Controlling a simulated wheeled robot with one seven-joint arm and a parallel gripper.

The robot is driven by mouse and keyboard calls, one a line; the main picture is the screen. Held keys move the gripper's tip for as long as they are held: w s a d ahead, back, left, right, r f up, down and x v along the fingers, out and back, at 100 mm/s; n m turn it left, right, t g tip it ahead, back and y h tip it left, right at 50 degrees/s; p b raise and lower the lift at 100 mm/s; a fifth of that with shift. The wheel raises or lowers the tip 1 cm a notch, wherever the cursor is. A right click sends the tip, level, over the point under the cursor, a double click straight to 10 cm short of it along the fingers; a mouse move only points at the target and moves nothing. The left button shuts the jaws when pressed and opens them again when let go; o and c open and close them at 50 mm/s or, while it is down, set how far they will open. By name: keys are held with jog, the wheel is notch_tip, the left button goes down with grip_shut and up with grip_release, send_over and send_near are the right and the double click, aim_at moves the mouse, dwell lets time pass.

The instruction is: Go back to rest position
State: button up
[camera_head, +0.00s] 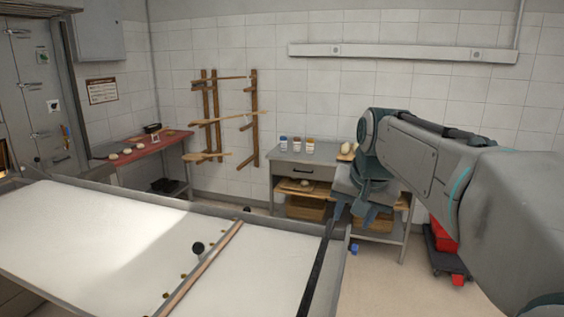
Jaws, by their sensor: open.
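My gripper (360,216) hangs from the end of my arm at the right of the view. Its fingers point down and are apart, with nothing seen between them. It is to the right of the white-topped loader table (90,222) and in front of the grey workbench at the back. My arm comes in from the right edge, bent at the wrist, and hides part of that bench.
The loader table with a wooden strip (205,265) fills the lower left. The grey workbench (290,155) carries small jars (310,145). A red-topped table (150,144) stands at the back left. A red crate (442,240) on a dolly is at the right. Floor shows between.

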jog(key=s+f+n+g+b, duration=0.1)
jog(key=s+f+b, duration=0.3)
jog(key=s+f, duration=0.5)
jog(key=s+f+n+b, duration=0.2)
jog(key=s+f+b, duration=0.2)
jog(key=s+f, duration=0.6)
notch_tip(320, 180, down, 8)
jog(key=shift+s+d+r+g+h+b, duration=0.2)
jog(key=shift+d+g+h+b, duration=0.1)
jog(key=shift+d+g+b, duration=0.15)
jog(key=shift+c, duration=0.7)
